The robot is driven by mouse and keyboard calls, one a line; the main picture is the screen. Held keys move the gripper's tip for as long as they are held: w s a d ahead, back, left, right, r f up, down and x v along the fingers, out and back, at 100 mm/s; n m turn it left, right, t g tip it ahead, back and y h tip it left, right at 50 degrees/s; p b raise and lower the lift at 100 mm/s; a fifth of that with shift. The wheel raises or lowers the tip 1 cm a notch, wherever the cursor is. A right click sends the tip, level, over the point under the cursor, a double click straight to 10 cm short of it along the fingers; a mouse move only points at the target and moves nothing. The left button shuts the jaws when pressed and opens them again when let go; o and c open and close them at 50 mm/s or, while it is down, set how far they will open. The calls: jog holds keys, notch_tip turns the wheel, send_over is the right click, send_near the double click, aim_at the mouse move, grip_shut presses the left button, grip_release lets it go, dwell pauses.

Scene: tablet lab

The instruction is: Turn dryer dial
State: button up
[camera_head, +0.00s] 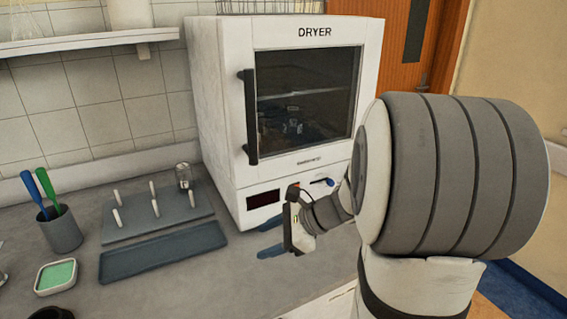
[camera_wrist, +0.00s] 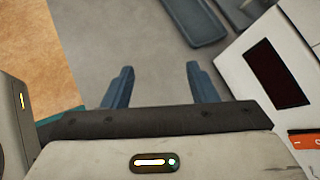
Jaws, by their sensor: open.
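The white dryer (camera_head: 215,100) stands on the counter with its glass door shut. Its lower panel has a dark red display (camera_head: 263,199), which also shows at the right of the wrist view (camera_wrist: 277,75). A small blue-and-dark part (camera_head: 322,182) shows on the panel right of the display; I cannot tell whether it is the dial. My gripper (camera_head: 271,238) is in front of the lower panel and hides part of it. Its two blue fingers stand wide apart with nothing between them in the wrist view (camera_wrist: 161,85). It looks apart from the dryer's front.
A blue-grey tray (camera_head: 165,252) and a rack with white pegs (camera_head: 160,215) lie left of the dryer. A grey cup (camera_head: 62,232) with blue and green tools and a green-filled dish (camera_head: 56,276) are farther left. Bare counter lies in front of the dryer.

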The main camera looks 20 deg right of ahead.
jog(key=w+d+m+t+h, duration=0.1)
jog(key=w+d+m+t, duration=0.3)
jog(key=d+m, duration=0.4)
jog(key=w+d+m+t+h, duration=0.1)
jog(key=w+d+m+t, duration=0.4)
jog(key=d, duration=0.5)
jog(key=s+d+f+m+t+h, duration=0.25)
jog(key=d+m+h, duration=0.45)
jog(key=d+m, duration=0.5)
jog(key=w+d+n+p, duration=0.1)
jog(key=w+d, duration=0.2)
jog(key=w, duration=0.4)
jog(key=shift+w+r+t+h, duration=0.3)
jog(key=shift+w+t, duration=0.05)
jog(key=shift+t, duration=0.1)
jog(key=c, duration=0.9)
jog(key=shift+a, duration=0.2)
jog(key=shift+c, duration=0.2)
jog(key=shift+d, duration=0.15)
